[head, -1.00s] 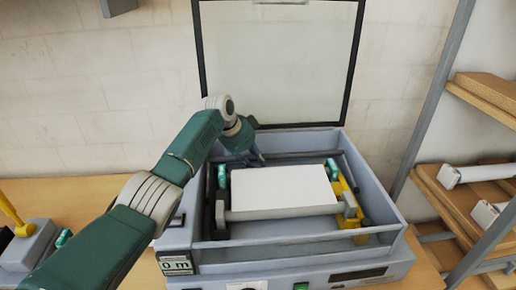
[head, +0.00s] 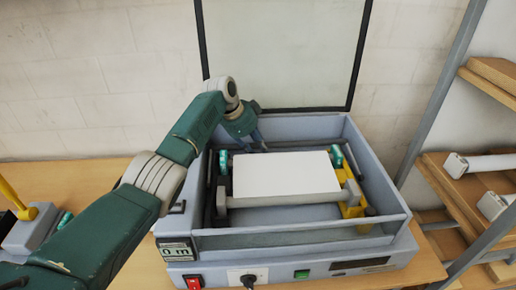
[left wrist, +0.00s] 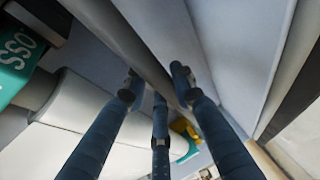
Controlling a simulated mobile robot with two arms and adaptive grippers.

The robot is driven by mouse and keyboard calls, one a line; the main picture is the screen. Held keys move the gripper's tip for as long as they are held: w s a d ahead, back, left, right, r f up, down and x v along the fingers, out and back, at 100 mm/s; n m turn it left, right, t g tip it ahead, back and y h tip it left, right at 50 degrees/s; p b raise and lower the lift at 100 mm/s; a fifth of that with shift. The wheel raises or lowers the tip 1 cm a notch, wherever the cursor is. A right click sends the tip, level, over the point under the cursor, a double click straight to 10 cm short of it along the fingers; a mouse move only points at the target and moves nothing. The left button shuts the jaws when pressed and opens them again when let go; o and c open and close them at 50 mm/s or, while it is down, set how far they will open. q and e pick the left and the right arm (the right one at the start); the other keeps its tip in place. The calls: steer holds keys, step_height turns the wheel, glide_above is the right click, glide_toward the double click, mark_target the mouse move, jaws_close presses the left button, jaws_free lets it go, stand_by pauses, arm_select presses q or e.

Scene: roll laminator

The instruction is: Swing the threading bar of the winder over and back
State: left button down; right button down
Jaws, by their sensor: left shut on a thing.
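The winder, a blue-grey open box (head: 398,222), stands on the wooden table. Its threading bar (head: 300,146), a thin dark bar, runs across the back inside, behind the white sheet (head: 286,173). My left gripper (head: 264,148) reaches in from the left over the back left part of the box, with its fingers down at the bar. In the left wrist view, the left gripper (left wrist: 158,84) has its dark fingers on both sides of the bar (left wrist: 138,42) and is shut on it. The fingertips hide part of the bar. My right gripper is not in view.
A clear lid with a dark frame (head: 352,75) stands open behind the box. A grey roller (head: 280,199) lies in front of the sheet, with a yellow part (head: 353,210) at its right. A shelf with rolls (head: 484,163) stands at the right. A yellow lever (head: 12,195) is at far left.

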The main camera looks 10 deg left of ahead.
arm_select(q)
steer(key=shift+w+a+r, duration=0.15)
steer(key=c, duration=1.6)
jaws_free()
steer(key=shift+o, duration=0.8)
steer(key=shift+r, duration=0.25)
steer(key=v, duration=1.1)
steer(key=shift+a, duration=0.25)
steer(key=shift+r, duration=0.1)
